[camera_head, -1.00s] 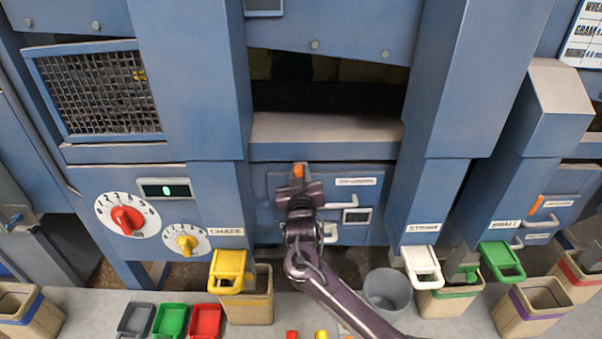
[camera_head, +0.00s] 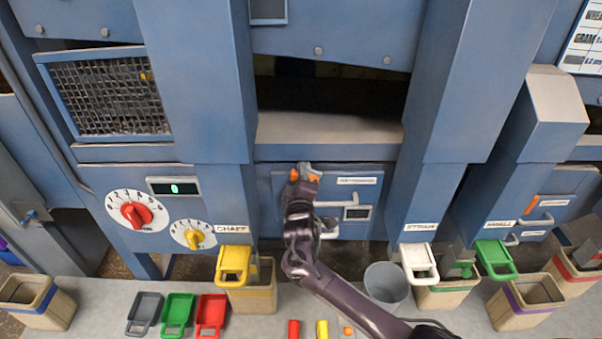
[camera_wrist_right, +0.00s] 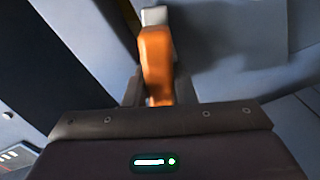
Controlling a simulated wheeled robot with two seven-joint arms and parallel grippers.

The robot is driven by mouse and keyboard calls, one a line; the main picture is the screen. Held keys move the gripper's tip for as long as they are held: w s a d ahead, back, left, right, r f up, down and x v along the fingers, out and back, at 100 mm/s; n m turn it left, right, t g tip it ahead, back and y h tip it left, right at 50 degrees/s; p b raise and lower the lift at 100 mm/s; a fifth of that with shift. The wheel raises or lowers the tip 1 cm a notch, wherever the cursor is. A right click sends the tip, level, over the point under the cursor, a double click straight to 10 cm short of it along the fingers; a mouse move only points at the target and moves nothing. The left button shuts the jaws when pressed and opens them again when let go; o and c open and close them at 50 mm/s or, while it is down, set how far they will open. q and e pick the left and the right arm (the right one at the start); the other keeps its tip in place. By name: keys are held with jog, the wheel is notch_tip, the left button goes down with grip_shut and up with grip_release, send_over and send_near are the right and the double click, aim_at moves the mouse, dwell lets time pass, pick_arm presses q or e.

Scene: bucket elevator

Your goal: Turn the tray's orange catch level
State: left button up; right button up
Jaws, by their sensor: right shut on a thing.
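The tray (camera_head: 348,196) is a blue drawer front in the middle of the head view, with white handles, a label and a small dark display. Its orange catch (camera_head: 294,175) is at the upper left of that front. My right gripper (camera_head: 304,175) is shut on the catch, and orange shows on both sides of a grey finger. The catch now looks nearly level, slightly tilted, though the gripper hides its middle. In the right wrist view, the orange catch (camera_wrist_right: 156,62) stands between the fingers, with a pale grey end beyond it. My left gripper is not in view.
A yellow scoop-shaped chute (camera_head: 234,264) and a white one (camera_head: 419,262) flank the tray. A grey bucket (camera_head: 385,284) stands below right. Red and yellow dials (camera_head: 137,213) are at left. Several bins and small coloured trays stand along the floor strip.

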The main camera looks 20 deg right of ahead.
jog(key=shift+a+f+n+p, duration=0.15)
jog(key=shift+n+p, duration=0.6)
jog(key=shift+n, duration=1.55)
jog(key=shift+f, duration=0.15)
jog(key=o, duration=1)
jog(key=shift+b+v, duration=0.7)
jog(key=shift+v, duration=3.25)
